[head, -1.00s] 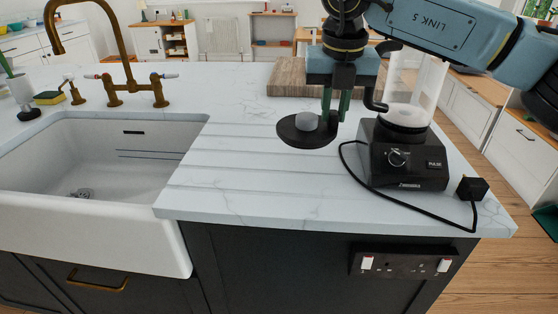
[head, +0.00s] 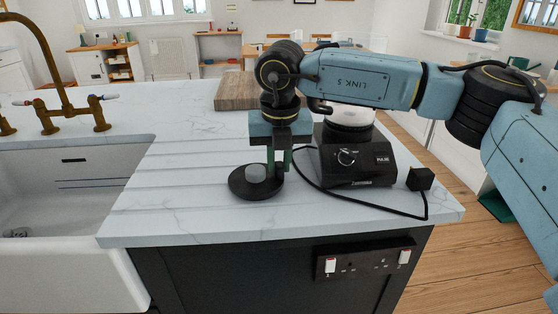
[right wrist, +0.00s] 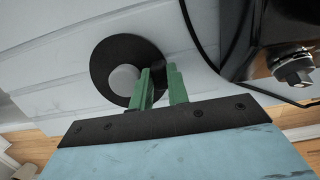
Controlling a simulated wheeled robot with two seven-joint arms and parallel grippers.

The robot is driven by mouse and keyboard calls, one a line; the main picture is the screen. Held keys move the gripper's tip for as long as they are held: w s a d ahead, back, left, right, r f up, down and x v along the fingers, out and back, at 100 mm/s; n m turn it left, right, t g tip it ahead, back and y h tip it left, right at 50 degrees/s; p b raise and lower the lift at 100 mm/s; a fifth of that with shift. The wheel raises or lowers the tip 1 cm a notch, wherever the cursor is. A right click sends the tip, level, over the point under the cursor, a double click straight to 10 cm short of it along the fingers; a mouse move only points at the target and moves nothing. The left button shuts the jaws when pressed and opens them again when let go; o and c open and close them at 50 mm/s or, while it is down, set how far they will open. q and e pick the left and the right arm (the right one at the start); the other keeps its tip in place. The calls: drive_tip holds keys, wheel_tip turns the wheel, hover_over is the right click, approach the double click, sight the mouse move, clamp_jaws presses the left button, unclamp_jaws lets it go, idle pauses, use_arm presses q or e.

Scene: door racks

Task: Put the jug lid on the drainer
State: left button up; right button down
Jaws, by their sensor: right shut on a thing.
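The jug lid (head: 243,187) is a flat black disc with a pale grey knob. It lies level over the right part of the drainer (head: 170,190), the grooved white worktop right of the sink. My right gripper (head: 279,170) points down, its green fingers shut on the lid's rim side, right of the knob. The right wrist view shows the lid (right wrist: 113,55) with a dark part between the fingers (right wrist: 161,88). I cannot tell whether the lid touches the worktop. My left gripper is not in view.
A black blender base (head: 355,165) with the jug, partly hidden by my arm, stands right of the lid. Its cable (head: 330,197) curves across the worktop to a black plug (head: 420,179). A wooden board (head: 237,92) lies behind. The sink (head: 60,200) is at left.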

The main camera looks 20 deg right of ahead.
drive_tip(key=shift+f, duration=0.15)
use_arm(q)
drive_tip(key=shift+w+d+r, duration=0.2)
use_arm(e)
drive_tip(key=c, duration=1.4)
unclamp_jaws()
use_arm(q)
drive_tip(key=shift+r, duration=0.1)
use_arm(e)
drive_tip(key=shift+o, duration=0.2)
